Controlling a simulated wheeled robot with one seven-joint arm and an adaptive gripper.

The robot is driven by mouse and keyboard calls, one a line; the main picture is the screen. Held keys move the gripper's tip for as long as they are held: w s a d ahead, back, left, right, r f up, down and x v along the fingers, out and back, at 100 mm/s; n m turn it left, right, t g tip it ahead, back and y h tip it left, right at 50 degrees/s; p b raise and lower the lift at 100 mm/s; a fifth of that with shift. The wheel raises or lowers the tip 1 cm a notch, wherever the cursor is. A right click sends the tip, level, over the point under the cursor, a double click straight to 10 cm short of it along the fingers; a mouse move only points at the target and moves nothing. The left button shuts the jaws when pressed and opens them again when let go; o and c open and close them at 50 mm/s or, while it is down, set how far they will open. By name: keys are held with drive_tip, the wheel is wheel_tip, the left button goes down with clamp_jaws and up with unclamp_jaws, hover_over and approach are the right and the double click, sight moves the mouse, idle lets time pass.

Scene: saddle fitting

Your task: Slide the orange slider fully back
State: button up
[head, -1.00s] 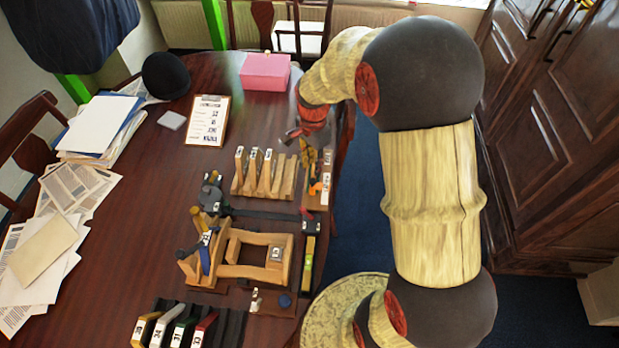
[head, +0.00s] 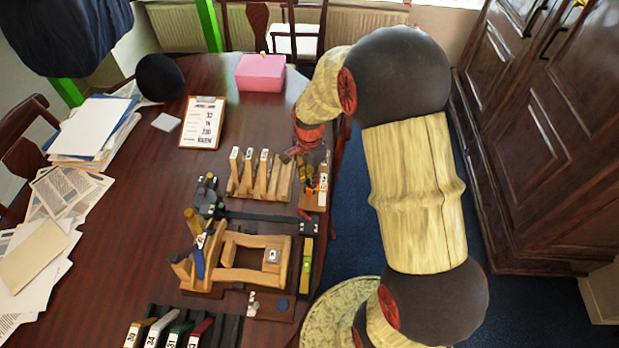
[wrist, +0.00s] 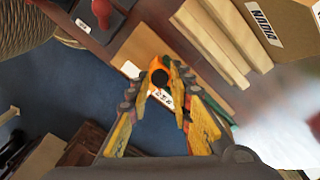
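The orange slider (wrist: 157,66) shows in the wrist view, with a dark round part at its middle, just beyond and between my fingertips. In the head view the orange slider (head: 322,184) is a small orange patch on a narrow wooden board (head: 314,201) at the table's right edge. My gripper (wrist: 162,84) has yellow fingers with a gap between them. A white label on the board shows through that gap. The fingers look open around the slider; contact is not clear. In the head view my gripper (head: 305,178) hangs over the board, partly hiding it.
A rack with several wooden slats (head: 262,176) stands close to the left of the board. A wooden frame fixture (head: 240,262) and a green-yellow level-like piece (head: 307,256) are nearer. A pink box (head: 261,73) and clipboard (head: 202,122) lie farther back.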

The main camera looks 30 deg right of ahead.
clamp_jaws()
idle(0.4)
drive_tip(key=s+a, duration=0.1)
drive_tip(key=s+a+p, duration=0.1)
drive_tip(key=s+p, duration=0.1)
drive_tip(key=s, duration=0.1)
drive_tip(key=shift+s+a+r, duration=0.1)
drive_tip(key=shift+a+r, duration=0.05)
drive_tip(key=shift+a, duration=0.25)
drive_tip(key=shift+o, duration=0.9)
unclamp_jaws()
drive_tip(key=shift+s+a, duration=0.1)
drive_tip(key=shift+s, duration=0.05)
